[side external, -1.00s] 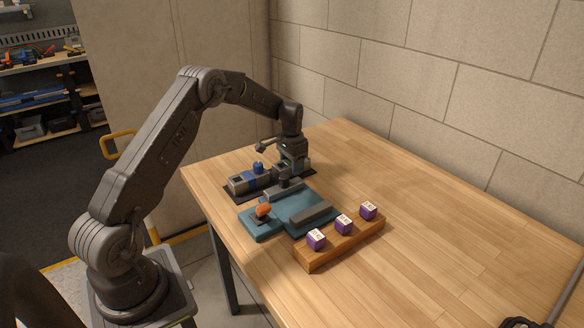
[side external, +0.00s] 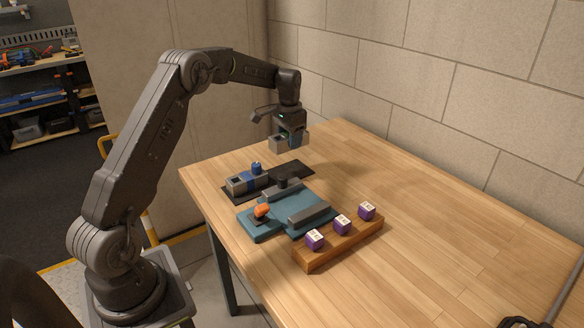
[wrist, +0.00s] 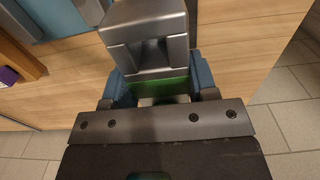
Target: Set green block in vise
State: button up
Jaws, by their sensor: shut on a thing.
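The green block (wrist: 158,87) is a grey metal piece with a green band. In the wrist view it sits between the two blue-grey fingers of my gripper (wrist: 163,92), which is shut on it. In the side view my gripper (side external: 290,143) holds the block's grey body (side external: 276,145) in the air above the dark mat. The vise (side external: 262,228) has a teal base, two grey jaws and an orange part at its near left. It stands on the table to the lower right of the mat, apart from the block. The green band is hard to make out in the side view.
A grey block with a blue band and blue knob (side external: 249,181) sits on the dark mat (side external: 291,171). The mat's right part is bare. A wooden strip (side external: 345,246) with three purple-and-white cubes lies in front of the vise.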

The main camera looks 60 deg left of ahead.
jog(key=s+d+r, duration=0.1)
jog(key=s+d, duration=0.2)
jog(key=s, duration=0.5)
jog(key=s+d+r, duration=0.1)
jog(key=s+d, duration=0.2)
jog(key=s, duration=0.4)
send_over(297, 205)
notch_tip(297, 205, down, 7)
jog(key=shift+r, duration=0.2)
jog(key=shift+f, duration=1.95)
jog(key=shift+f, duration=0.2)
jog(key=o, duration=0.9)
jog(key=shift+o, duration=0.2)
